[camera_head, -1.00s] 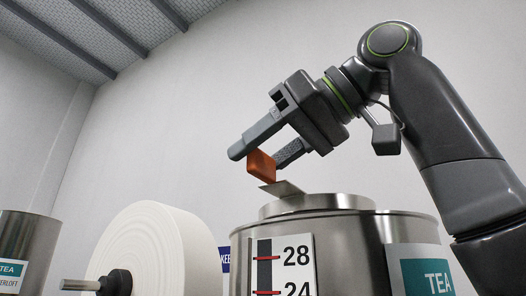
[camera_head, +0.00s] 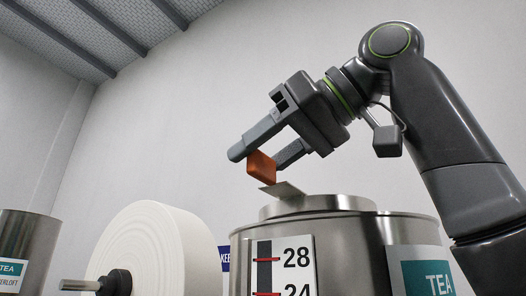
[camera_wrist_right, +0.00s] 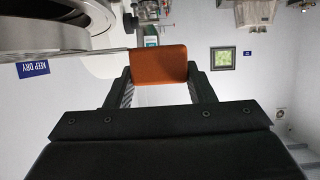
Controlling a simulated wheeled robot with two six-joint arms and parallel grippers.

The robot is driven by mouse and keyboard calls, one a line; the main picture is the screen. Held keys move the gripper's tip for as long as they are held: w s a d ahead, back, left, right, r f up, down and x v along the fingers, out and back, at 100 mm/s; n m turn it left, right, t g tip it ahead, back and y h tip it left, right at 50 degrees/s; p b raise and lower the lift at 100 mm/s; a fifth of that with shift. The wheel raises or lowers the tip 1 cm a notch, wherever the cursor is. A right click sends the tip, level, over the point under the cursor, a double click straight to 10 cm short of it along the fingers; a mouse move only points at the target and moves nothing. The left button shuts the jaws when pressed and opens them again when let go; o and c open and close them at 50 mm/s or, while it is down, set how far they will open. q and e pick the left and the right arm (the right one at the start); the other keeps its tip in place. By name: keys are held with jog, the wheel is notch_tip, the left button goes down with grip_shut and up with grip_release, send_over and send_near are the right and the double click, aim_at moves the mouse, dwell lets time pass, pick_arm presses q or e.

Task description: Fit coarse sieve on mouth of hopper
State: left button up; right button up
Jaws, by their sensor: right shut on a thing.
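My right gripper (camera_head: 262,157) is shut on the orange grip (camera_head: 261,167) of the coarse sieve, above the left side of the hopper's mouth. A flat grey metal tab (camera_head: 284,189) runs from the grip toward the raised steel rim (camera_head: 318,203) on the hopper (camera_head: 350,245). The sieve's mesh is hidden from below, so I cannot tell how it sits in the mouth. In the right wrist view the orange grip (camera_wrist_right: 158,63) is between both fingers, with round metal rims (camera_wrist_right: 55,38) at upper left. My left gripper is not in view.
The hopper carries a level gauge (camera_head: 281,265) and a teal TEA label (camera_head: 428,276). A large white paper roll (camera_head: 155,250) on a spindle stands to its left. Another steel container (camera_head: 28,238) is at far left. The space above the hopper is otherwise clear.

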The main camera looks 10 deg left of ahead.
aim_at(267, 178)
dwell(0.5)
jog(key=shift+f+b, duration=1.45)
jog(key=shift+f, duration=0.35)
jog(key=o, duration=1.2)
jog(key=b+v, duration=0.1)
jog(key=v, duration=1.6)
jog(key=shift+s+d+r, duration=0.1)
jog(key=shift+s+d, duration=0.05)
jog(key=shift+d, duration=0.1)
